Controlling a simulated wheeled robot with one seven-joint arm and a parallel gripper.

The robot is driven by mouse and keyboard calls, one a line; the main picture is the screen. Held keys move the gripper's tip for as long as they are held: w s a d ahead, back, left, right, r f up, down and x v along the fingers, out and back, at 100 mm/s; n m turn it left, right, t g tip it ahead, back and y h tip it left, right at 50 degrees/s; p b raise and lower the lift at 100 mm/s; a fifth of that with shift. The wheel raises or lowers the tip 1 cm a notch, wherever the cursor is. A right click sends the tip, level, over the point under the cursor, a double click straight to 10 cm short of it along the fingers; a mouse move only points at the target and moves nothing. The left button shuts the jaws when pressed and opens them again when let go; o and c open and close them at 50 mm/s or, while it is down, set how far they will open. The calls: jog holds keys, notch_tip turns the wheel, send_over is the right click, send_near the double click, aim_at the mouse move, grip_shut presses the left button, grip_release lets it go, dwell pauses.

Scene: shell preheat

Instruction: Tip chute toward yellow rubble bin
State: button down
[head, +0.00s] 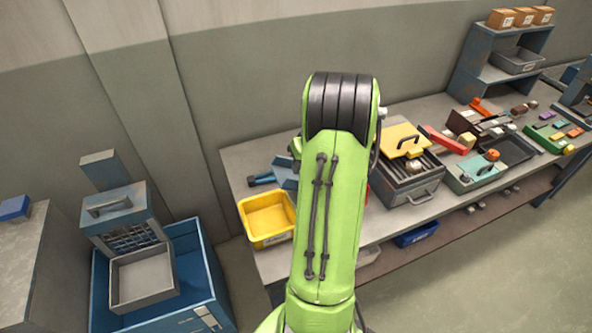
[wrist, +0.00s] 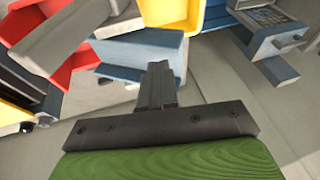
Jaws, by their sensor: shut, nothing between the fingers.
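The yellow rubble bin (head: 267,221) stands at the left end of the workbench, empty as far as I see. It shows at the top of the wrist view (wrist: 168,14). A blue-grey piece that looks like the chute (head: 286,174) is partly hidden behind my arm in the head view. The head view hides my gripper.
A grey box with a yellow handled lid (head: 401,140) stands right of my arm. Further right are trays and small blocks. A blue cabinet (head: 215,270) with a grey tray (head: 142,278) stands at lower left. A blue bin (head: 416,235) sits beneath the bench.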

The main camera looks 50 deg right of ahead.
jog(key=shift+w+a+f, duration=0.25)
jog(key=shift+a+f, duration=0.3)
jog(key=shift+f, duration=0.2)
jog(key=shift+f, duration=0.1)
